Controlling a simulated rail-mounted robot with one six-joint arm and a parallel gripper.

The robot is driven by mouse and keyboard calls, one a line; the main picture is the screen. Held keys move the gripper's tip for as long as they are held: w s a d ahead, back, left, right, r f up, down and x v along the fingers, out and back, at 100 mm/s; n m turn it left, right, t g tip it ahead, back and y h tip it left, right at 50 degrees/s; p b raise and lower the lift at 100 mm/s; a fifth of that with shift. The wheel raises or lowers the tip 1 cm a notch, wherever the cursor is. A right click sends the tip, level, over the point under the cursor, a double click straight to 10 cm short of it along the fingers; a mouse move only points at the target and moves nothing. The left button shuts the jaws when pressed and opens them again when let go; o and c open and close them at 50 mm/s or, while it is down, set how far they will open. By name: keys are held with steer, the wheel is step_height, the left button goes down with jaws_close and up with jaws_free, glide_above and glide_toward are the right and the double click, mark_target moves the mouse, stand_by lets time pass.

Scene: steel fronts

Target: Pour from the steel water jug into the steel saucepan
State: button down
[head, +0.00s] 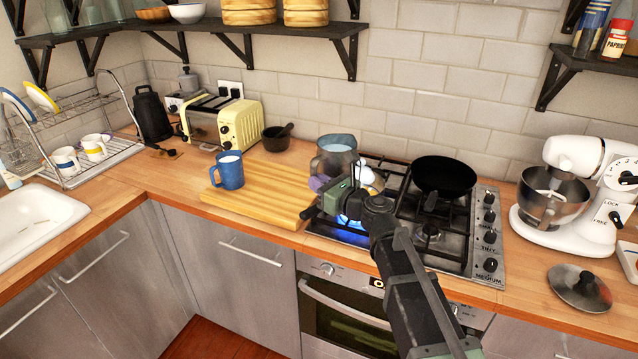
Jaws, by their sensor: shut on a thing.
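The steel water jug (336,161) shows just beyond my gripper, at the left rear of the hob, and looks roughly upright with pale bluish water near its rim. My gripper (328,188) is shut on the jug; its grip is partly hidden by my own wrist.
A blue flame burns on the gas hob (428,236) below my gripper. A black frying pan (443,176) sits at the right rear. A wooden board (260,198) with a blue mug (228,170) lies left. A stand mixer (575,190) and a lid (580,286) are right.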

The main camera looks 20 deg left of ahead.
steer(key=shift+w, duration=0.45)
steer(key=shift+s+r+m, duration=0.25)
steer(key=shift+s+m, duration=0.05)
steer(key=shift+s, duration=0.05)
steer(key=shift+s+a+r+m+p, duration=0.2)
steer(key=shift+s+m+p, duration=0.15)
steer(key=shift+m, duration=0.45)
steer(key=shift+s+r+p, duration=0.1)
steer(key=shift+r+p, duration=0.25)
steer(key=shift+s+a+r+m, duration=0.1)
steer(key=shift+r+m, duration=0.05)
steer(key=shift+m, duration=0.55)
step_height(320, 180, up, 3)
steer(key=m+p, duration=0.3)
steer(key=m, duration=0.1)
steer(key=shift+r+p, duration=0.1)
steer(key=shift+p, duration=0.2)
